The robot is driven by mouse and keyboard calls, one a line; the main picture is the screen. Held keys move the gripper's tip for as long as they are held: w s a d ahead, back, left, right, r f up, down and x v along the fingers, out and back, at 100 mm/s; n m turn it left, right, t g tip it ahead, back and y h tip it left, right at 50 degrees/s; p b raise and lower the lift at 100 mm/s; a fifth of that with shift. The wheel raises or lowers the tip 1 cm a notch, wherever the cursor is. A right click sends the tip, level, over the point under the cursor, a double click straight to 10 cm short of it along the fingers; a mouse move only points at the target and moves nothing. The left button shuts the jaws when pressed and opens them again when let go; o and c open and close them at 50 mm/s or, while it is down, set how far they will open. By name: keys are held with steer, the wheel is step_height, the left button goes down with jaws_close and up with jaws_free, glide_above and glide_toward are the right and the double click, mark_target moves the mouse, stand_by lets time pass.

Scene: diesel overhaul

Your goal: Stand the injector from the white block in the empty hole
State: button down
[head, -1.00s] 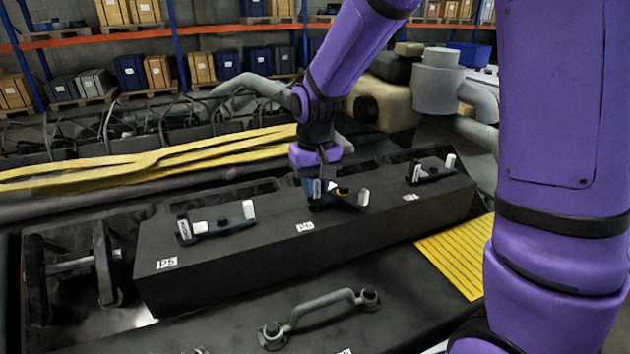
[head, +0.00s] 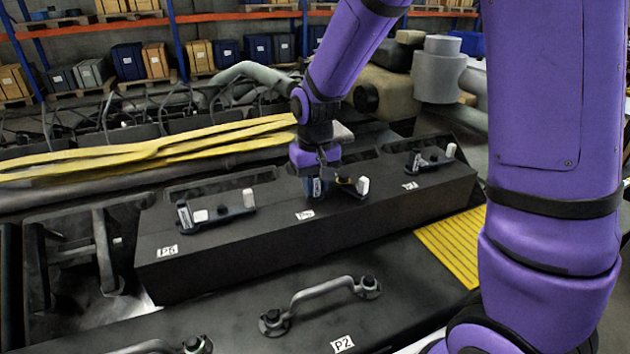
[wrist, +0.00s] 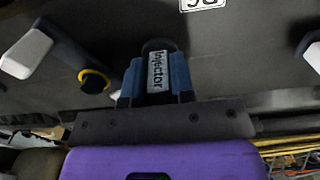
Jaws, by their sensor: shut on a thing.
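My gripper (head: 316,186) is shut on the injector (wrist: 159,72), a dark upright body with a white label reading "Injector", seen between the blue fingers in the wrist view. In the head view it is over the middle of the long black block (head: 240,262), beside the middle clamp (head: 350,185) with its white tab and yellow-ringed knob. That knob also shows in the wrist view (wrist: 92,82). The injector's lower end and the hole beneath are hidden, so I cannot tell how deep it sits. I cannot make out the white block for certain.
Clamps with white tabs stand on the block at left (head: 215,212) and right (head: 431,160). A grey handle (head: 320,294) and a yellow grate (head: 450,243) lie in front. Yellow straps (head: 150,150) lie behind. The block's top between the clamps is bare.

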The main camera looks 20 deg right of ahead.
steer(key=c, duration=0.9)
jaws_free()
step_height(320, 180, up, 10)
steer(key=shift+f, duration=0.2)
steer(key=shift+r, duration=0.65)
steer(key=shift+s+r, duration=0.1)
steer(key=s+d+r+t, duration=0.1)
steer(key=s+d+r, duration=0.1)
steer(key=s, duration=0.5)
steer(key=s+d+r+t, duration=0.2)
steer(key=s+r, duration=0.1)
steer(key=s, duration=0.5)
steer(key=s+d+r+t, duration=0.2)
steer(key=s+d+r, duration=0.1)
steer(key=s, duration=0.5)
steer(key=shift+r, duration=0.3)
